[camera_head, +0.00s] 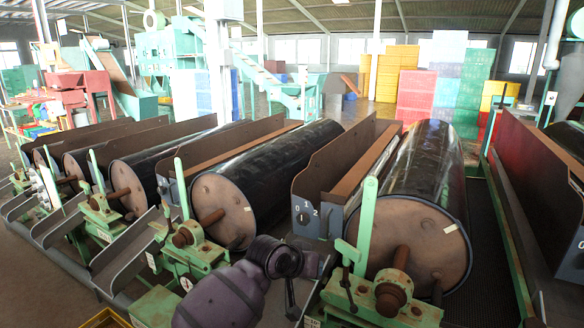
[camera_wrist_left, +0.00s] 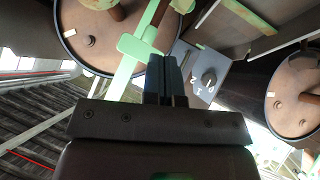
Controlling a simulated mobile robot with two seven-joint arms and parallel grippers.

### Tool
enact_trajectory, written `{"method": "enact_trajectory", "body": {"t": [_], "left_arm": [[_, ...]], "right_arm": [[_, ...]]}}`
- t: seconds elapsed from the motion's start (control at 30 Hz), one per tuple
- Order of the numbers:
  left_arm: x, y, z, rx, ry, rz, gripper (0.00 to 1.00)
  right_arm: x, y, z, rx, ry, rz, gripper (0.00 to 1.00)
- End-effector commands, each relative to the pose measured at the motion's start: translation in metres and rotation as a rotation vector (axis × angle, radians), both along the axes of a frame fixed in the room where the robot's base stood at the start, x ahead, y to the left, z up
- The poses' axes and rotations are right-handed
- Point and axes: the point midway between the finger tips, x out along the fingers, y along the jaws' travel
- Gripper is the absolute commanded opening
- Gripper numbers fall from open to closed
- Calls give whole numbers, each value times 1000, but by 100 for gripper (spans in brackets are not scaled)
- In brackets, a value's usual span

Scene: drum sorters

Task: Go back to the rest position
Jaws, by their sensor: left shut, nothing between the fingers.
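My left arm comes up from the bottom of the head view, and its gripper (camera_head: 318,265) is low in front of the drum machines. In the left wrist view the gripper's two dark fingers (camera_wrist_left: 166,78) are together with nothing between them. Beyond them are a grey switch panel (camera_wrist_left: 190,68) with a round knob and a green lever (camera_wrist_left: 135,62). In the head view the panel (camera_head: 307,217), marked 0, 1 and 2, and the upright lever (camera_head: 364,225) stand above and behind the gripper. I cannot tell the exact gap to them. My right gripper is not in view.
Large black drums (camera_head: 268,178) (camera_head: 422,175) lie in a row between brown side plates (camera_head: 340,155). Green brackets (camera_head: 385,296) and shafts stick out in front, close to my left arm. Stacked coloured crates (camera_head: 415,100) stand far behind. A grey floor strip (camera_head: 480,250) lies right of the drum.

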Motion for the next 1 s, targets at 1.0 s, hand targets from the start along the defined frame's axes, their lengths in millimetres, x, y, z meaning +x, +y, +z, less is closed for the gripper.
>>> {"method": "enact_trajectory", "body": {"t": [1.0], "left_arm": [[-113, 229, -71, 133, -672, 404, 0]], "right_arm": [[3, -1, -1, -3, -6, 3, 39]]}}
